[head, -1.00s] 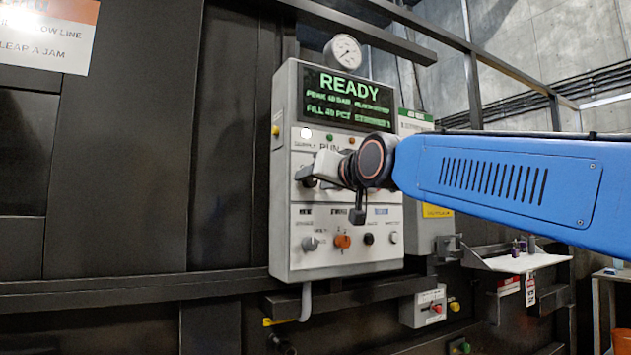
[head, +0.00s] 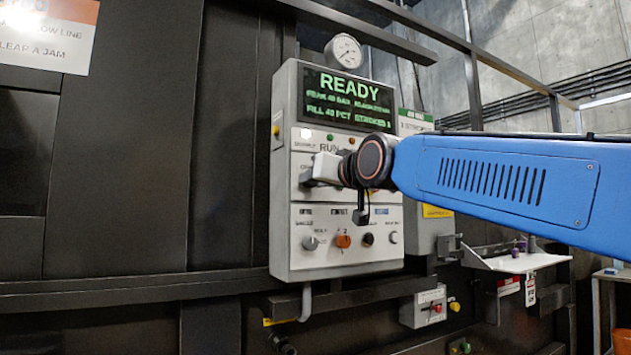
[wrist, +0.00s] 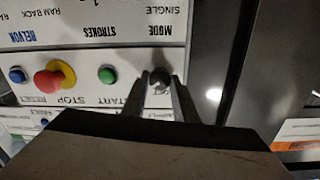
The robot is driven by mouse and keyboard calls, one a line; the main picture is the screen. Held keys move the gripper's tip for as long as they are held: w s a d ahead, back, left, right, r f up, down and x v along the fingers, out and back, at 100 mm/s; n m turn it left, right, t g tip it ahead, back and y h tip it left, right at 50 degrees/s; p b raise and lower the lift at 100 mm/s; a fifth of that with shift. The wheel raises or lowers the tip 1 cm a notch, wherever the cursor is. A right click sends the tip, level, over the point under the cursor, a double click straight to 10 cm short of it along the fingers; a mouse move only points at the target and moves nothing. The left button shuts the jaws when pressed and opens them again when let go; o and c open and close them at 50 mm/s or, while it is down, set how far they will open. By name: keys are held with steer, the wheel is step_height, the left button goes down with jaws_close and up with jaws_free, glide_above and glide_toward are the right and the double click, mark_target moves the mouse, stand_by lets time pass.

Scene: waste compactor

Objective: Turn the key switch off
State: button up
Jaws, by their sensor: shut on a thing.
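The key switch (wrist: 159,76) shows in the wrist view as a small dark round knob at the end of the panel row that holds the start and stop buttons. My gripper (wrist: 160,86) is shut on it, one finger on each side. In the head view my gripper (head: 308,181) reaches the left part of the control panel's middle section, and its body hides the switch there. The control panel (head: 284,210) is a light grey box with a green display (head: 344,98) reading READY.
Beside the switch are a green button (wrist: 107,75), a red stop button (wrist: 47,83) on a yellow ring and a blue button (wrist: 17,75). Lower knobs include an orange one (head: 343,241). A gauge (head: 343,52) tops the panel; a small shelf (head: 522,263) stands right.

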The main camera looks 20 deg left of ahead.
steer(key=n, duration=1)
steer(key=shift+f+n, duration=0.1)
steer(key=shift+n, duration=0.3)
stand_by(0.3)
steer(key=o, duration=1.1)
steer(key=shift+c, duration=0.2)
steer(key=shift+d, duration=0.1)
steer(key=v, duration=1.7)
steer(key=shift+f, duration=0.2)
steer(key=shift+d+f, duration=0.1)
steer(key=shift+d, duration=0.05)
